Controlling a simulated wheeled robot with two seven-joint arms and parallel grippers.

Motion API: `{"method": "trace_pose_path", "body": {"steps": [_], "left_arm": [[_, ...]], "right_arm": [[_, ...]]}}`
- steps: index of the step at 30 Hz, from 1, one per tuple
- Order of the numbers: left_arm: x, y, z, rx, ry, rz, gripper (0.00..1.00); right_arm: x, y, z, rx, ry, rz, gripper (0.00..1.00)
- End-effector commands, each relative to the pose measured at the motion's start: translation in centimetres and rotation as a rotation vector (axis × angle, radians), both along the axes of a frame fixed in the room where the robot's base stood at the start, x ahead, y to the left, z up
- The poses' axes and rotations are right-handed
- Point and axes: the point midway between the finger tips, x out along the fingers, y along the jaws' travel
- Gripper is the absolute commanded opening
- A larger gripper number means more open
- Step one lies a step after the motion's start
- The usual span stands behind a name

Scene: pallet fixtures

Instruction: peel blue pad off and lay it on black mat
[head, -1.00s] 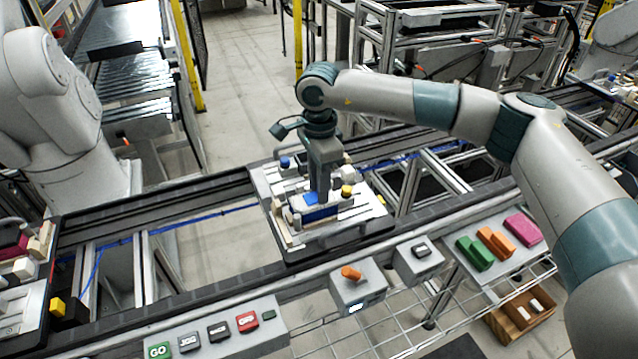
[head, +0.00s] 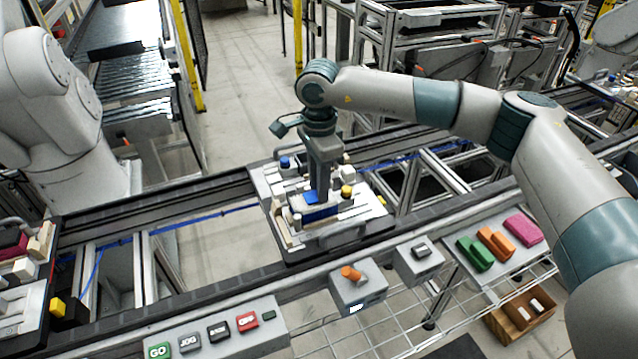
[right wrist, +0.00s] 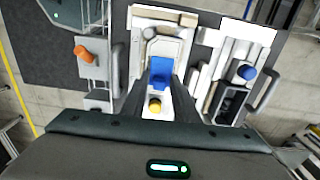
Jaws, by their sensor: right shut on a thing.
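The blue pad (head: 320,212) is on the white fixture of the pallet (head: 375,224), low between the fingers of my right gripper (head: 319,198). My right gripper points down and is shut on the pad. The right wrist view shows the blue pad (right wrist: 160,70) between the dark fingers, over the white fixture block. The fingers hide part of the pad, and I cannot tell whether any edge of it is lifted. A dark mat-like patch (head: 456,347) shows at the bottom edge of the head view; I cannot tell whether it is the black mat. My left gripper is out of view.
A yellow knob (head: 347,191) and a blue knob (head: 285,162) stand on the same pallet, close to the gripper. In front are an orange-switch box (head: 357,290), a button panel (head: 218,333) and a tray of coloured blocks (head: 497,243). Another pallet stands at far left.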

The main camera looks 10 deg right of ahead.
Motion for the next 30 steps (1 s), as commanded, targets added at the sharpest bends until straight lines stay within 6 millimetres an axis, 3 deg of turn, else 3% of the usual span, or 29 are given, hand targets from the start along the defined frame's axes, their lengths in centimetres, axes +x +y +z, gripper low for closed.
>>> {"method": "trace_pose_path", "body": {"steps": [30], "left_arm": [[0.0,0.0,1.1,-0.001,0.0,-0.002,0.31]], "right_arm": [[0.0,0.0,4.7,0.0,-0.001,0.0,0.0]]}}
